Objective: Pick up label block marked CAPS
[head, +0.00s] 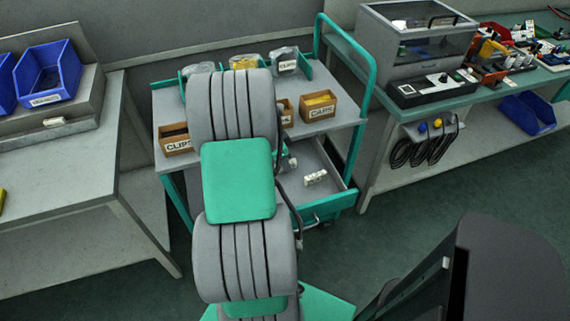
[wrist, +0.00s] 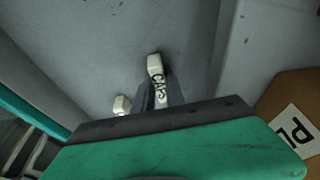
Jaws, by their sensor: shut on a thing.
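The white label block marked CAPS (wrist: 156,66) shows in the wrist view, its dark letters facing the camera. My gripper (wrist: 162,97) is shut on it; the dark fingers show on both sides and the block sticks out past them. The lower part of the block is hidden by my gripper's body. In the head view my own arm hides the gripper and this block. Another small white block (wrist: 122,105) lies just left of the gripper in the wrist view. In the head view a white block (head: 316,178) with unreadable marking lies in the open drawer.
A green-framed cart (head: 345,128) carries cartons marked CLIPS (head: 177,147) and CAPS (head: 318,113), with clear bins behind. Its drawer (head: 338,195) stands open. A brown carton (wrist: 275,92) with a partly visible label is close on the right. Benches stand on both sides.

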